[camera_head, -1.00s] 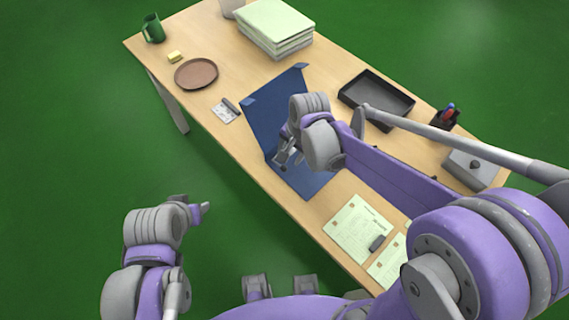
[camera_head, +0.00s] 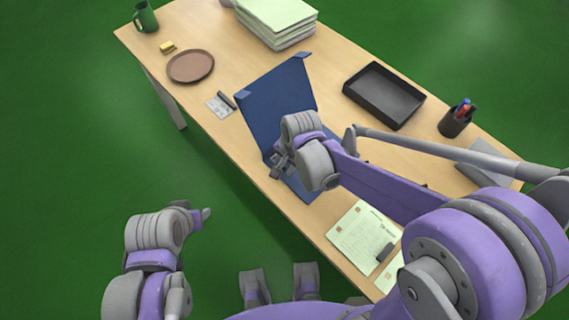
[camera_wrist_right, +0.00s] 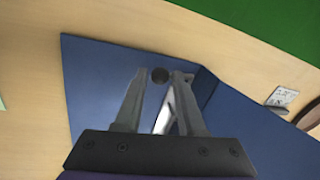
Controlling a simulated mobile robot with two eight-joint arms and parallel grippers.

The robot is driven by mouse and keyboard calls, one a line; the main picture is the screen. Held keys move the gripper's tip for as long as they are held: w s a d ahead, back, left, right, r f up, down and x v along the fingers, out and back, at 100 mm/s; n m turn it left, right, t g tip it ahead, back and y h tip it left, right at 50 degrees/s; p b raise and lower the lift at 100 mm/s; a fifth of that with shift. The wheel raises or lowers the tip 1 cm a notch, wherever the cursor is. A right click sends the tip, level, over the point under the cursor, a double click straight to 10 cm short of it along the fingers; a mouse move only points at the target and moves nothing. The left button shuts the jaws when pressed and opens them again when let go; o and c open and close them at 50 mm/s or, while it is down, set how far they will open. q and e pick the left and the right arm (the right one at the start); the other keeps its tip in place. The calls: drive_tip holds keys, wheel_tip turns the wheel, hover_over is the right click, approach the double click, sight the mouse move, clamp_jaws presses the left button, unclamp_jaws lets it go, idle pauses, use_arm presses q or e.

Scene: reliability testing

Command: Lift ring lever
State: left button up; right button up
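A blue ring binder (camera_head: 277,103) lies open on the table, and its blue surface (camera_wrist_right: 92,82) also fills the middle of the right wrist view. My right gripper (camera_head: 279,165) is over the binder near its front-left edge. In the right wrist view its two fingers (camera_wrist_right: 161,78) stand apart. A silver lever (camera_wrist_right: 164,112) with a dark round knob (camera_wrist_right: 160,75) shows between them, with visible gaps beside the knob. In the head view the lever is hidden by the hand. My left gripper (camera_head: 205,214) is off the table at lower left, too small to judge its opening.
A black tray (camera_head: 384,95), a pen cup (camera_head: 455,122) and a grey box (camera_head: 480,160) stand right of the binder. Papers (camera_head: 358,236) lie in front. A brown plate (camera_head: 190,67), green mug (camera_head: 145,17) and paper stack (camera_head: 275,20) are farther back.

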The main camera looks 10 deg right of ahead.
clamp_jaws()
idle(1.1)
